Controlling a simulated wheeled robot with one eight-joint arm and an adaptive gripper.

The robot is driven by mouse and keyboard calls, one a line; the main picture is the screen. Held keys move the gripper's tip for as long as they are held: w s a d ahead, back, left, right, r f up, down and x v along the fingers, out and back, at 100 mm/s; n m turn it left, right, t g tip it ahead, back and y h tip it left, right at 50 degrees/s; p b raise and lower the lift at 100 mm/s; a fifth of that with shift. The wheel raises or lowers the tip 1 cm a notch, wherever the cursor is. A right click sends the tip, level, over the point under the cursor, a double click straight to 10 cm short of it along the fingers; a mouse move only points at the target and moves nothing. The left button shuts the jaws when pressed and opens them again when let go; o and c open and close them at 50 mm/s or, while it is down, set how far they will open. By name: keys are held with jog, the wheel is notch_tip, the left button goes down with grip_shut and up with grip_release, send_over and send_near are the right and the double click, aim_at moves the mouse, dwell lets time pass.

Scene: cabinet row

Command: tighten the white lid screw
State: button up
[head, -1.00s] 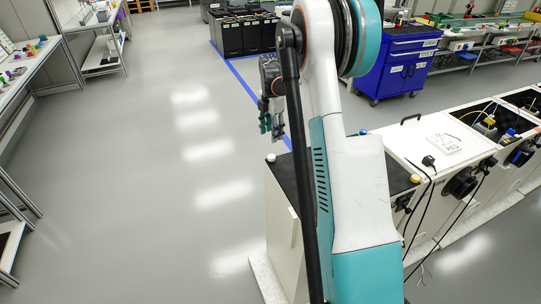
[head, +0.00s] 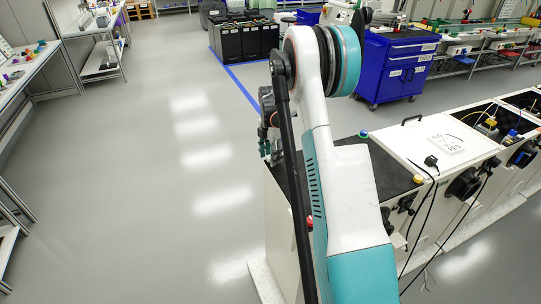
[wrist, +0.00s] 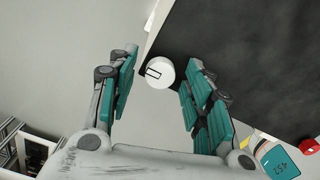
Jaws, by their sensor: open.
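The white lid screw (wrist: 160,73) is a round white knob with a dark rectangular mark on its top. It sits at the corner of the black cabinet top (wrist: 240,60). My gripper (wrist: 162,62) is open, its teal-padded fingers on either side of the screw in the wrist view, with a gap on both sides. Height above the screw is hard to judge. In the head view my gripper (head: 265,150) hangs at the back left corner of the cabinet's black top (head: 378,172), and the screw is hidden there.
A white-topped cabinet (head: 437,140) with cables adjoins on the right. A blue tool cart (head: 397,68) stands behind. The floor at left is clear.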

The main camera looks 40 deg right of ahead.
jog(key=c, duration=1.1)
